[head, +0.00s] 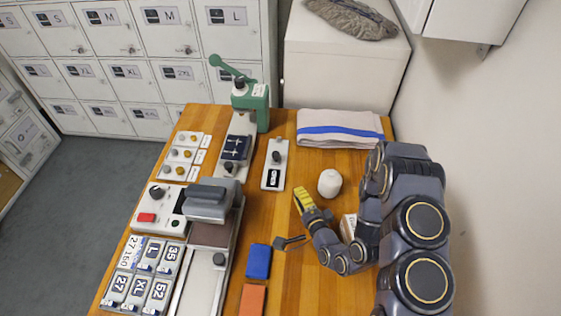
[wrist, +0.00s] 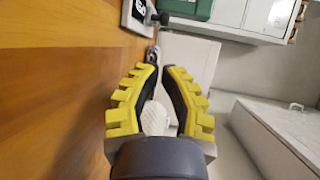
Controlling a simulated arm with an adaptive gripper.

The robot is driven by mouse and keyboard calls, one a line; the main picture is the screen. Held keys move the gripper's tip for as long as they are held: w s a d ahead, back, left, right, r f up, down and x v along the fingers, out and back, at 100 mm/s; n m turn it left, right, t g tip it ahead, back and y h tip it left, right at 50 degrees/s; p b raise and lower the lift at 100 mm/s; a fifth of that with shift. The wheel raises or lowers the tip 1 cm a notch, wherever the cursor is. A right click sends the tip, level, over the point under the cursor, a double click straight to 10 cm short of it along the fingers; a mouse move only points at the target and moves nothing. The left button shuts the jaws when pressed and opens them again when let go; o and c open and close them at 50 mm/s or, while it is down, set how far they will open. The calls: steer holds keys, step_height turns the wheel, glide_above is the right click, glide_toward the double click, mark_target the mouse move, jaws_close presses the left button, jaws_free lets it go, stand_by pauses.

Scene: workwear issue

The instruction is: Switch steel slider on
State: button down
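A light plate with a dark knob (head: 277,157) and a black label stands mid-table; it may be the slider. Its labelled end (wrist: 138,14) shows at the top of the wrist view. A long grey metal plate with a dark knob (head: 219,258) lies at the front left of the table; I cannot tell which of the two is the steel slider. My gripper (head: 301,193) has yellow ribbed fingers and is right of and below the labelled plate, apart from it.
A white rounded object (head: 330,183) stands close right of my gripper. A folded cloth (head: 340,128) and a green press (head: 252,100) are behind. A control box with a red button (head: 146,217) is left. Blue (head: 258,261) and orange (head: 253,300) blocks lie in front.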

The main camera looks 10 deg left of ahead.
mark_target(278, 158)
steer(key=x, duration=1.3)
steer(key=shift+w+a, duration=0.1)
steer(key=shift+w, duration=0.2)
steer(key=shift+w, duration=1.6)
steer(key=shift+s, duration=0.1)
steer(key=v, duration=1.4)
